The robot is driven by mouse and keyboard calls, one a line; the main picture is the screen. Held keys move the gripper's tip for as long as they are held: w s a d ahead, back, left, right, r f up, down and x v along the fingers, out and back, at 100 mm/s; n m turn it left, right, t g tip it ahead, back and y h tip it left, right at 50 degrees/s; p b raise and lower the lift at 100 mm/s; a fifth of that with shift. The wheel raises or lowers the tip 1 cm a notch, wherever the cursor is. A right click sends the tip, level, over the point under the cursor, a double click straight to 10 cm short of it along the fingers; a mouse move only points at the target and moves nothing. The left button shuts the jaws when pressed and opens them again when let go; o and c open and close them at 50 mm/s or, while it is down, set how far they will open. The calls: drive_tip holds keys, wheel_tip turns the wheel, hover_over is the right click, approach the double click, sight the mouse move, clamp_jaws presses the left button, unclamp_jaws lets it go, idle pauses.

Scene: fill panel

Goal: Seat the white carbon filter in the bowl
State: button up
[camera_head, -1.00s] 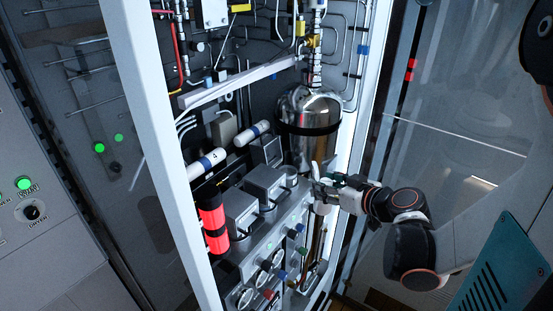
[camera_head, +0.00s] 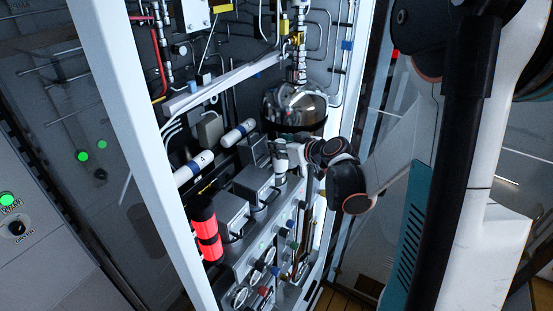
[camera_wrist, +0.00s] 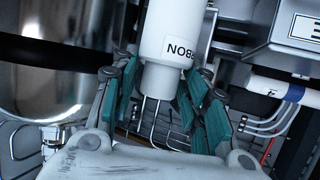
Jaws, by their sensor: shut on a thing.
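The white carbon filter (camera_wrist: 170,45) is a white cylinder with a dark-lettered label; only "RBON" reads clearly in the wrist view. Its narrower end lies between the teal finger pads of my gripper (camera_wrist: 163,100), which is shut on it. In the head view my gripper (camera_head: 283,154) is at the panel, in front of the lower part of the shiny steel tank. The filter there is small and partly covered by the gripper. I cannot make out the bowl clearly; its place near the gripper is too small and partly hidden to tell whether the filter touches it.
The steel tank (camera_head: 293,108) stands just behind my gripper. Grey boxes (camera_head: 254,183) and a row of gauges and knobs lie left and below. White cylinders (camera_head: 194,168) and a red-banded cylinder (camera_head: 206,232) are farther left. The white cabinet frame borders both sides.

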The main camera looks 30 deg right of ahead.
sight(277, 160)
drive_tip(key=shift+w+a, duration=0.25)
drive_tip(key=shift+w, duration=0.85)
wheel_tip(277, 160, down, 2)
drive_tip(key=shift+w+f+b, duration=0.1)
drive_tip(key=shift+w+b, duration=0.05)
drive_tip(key=shift+b, duration=0.5)
drive_tip(key=shift+f, duration=0.25)
drive_tip(key=shift+f+b, duration=1.4)
drive_tip(key=shift+f, duration=0.75)
drive_tip(key=shift+f, duration=0.2)
drive_tip(key=o, duration=1.1)
drive_tip(key=shift+r, duration=0.1)
drive_tip(key=shift+r, duration=0.1)
